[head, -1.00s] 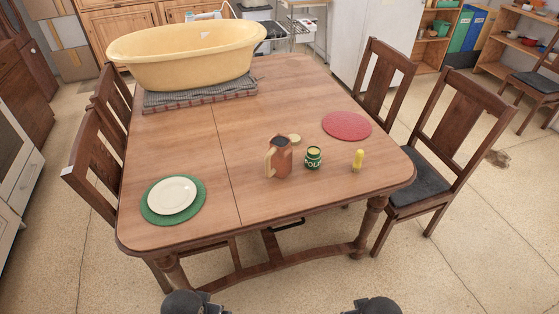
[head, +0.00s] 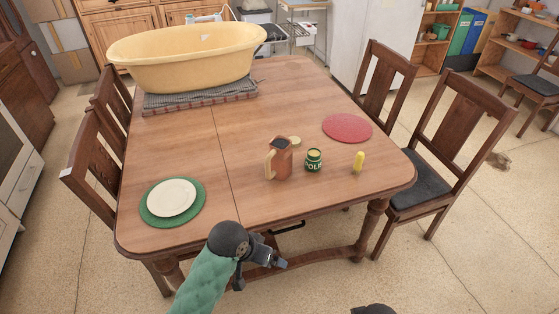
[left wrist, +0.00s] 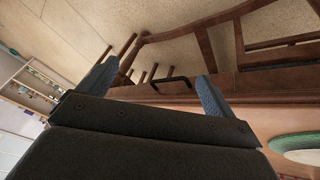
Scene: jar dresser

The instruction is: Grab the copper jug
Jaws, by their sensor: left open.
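The copper jug (head: 281,161) stands upright on the wooden table (head: 190,130), with its lighter handle on its left side. My left gripper (head: 279,262) is in front of the table's near edge, below and nearer than the jug, and touches nothing that I can see. In the left wrist view its two blue-grey fingers (left wrist: 155,88) are spread apart with nothing between them. The jug does not show in the left wrist view. Only a dark piece of my right arm shows at the bottom edge of the head view; its gripper is out of sight.
Beside the jug stand a green jar (head: 314,161), a small round lid (head: 295,140) and a yellow shaker (head: 359,162). A red mat (head: 347,127) lies behind them. A white plate (head: 171,197) on a green mat is at left. A yellow tub (head: 185,60) stands at the back.

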